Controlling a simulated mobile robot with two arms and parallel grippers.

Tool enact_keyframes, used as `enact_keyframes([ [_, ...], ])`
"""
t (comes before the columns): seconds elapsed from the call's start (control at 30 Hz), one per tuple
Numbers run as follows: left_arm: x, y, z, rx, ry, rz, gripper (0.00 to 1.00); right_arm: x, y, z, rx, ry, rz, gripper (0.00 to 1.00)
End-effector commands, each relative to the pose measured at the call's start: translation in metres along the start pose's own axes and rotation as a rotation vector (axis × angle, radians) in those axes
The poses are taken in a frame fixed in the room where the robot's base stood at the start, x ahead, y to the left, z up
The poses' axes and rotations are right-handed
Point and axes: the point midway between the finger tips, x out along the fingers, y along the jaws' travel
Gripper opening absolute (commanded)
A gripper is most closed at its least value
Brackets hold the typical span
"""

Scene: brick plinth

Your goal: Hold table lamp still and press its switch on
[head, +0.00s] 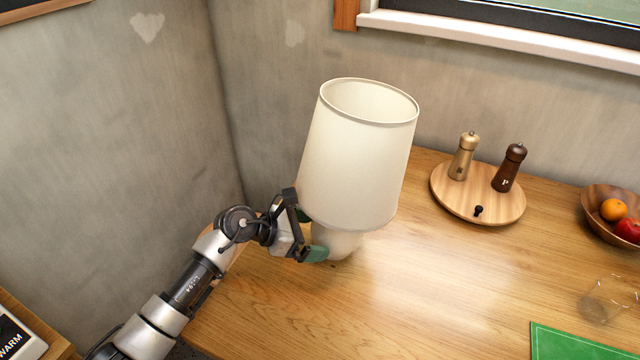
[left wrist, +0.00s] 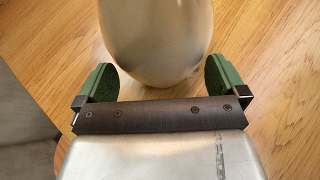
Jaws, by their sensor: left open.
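The table lamp (head: 357,160) stands on the wooden table in the head view, with a cream shade over a pale rounded base (head: 338,241). My left gripper (head: 310,235) is at the left of the base, below the shade. In the left wrist view the base (left wrist: 158,40) is between and just beyond the green fingertips of my left gripper (left wrist: 160,85). The fingers are open, with a gap showing at each side of the base. I see no switch; part of the base is hidden by the shade and gripper. My right gripper is not in view.
A round wooden board (head: 478,207) with two mills stands right of the lamp. A fruit bowl (head: 612,222), a clear glass (head: 603,300) and a green mat (head: 570,345) are farther right. Walls are close behind and left. The table front (head: 400,310) is clear.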

Motion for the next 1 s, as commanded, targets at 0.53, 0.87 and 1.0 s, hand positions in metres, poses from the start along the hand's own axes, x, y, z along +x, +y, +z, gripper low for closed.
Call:
enact_keyframes([
  [0.53,0.029,-0.01,-0.017,-0.009,0.03,-0.024,1.0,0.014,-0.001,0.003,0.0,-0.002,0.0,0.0],
  [0.87,0.029,-0.01,-0.017,-0.008,0.029,-0.024,0.87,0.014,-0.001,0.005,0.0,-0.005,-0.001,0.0],
  [1.0,0.029,-0.01,-0.017,-0.008,0.029,-0.024,0.87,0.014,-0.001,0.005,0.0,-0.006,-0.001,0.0],
])
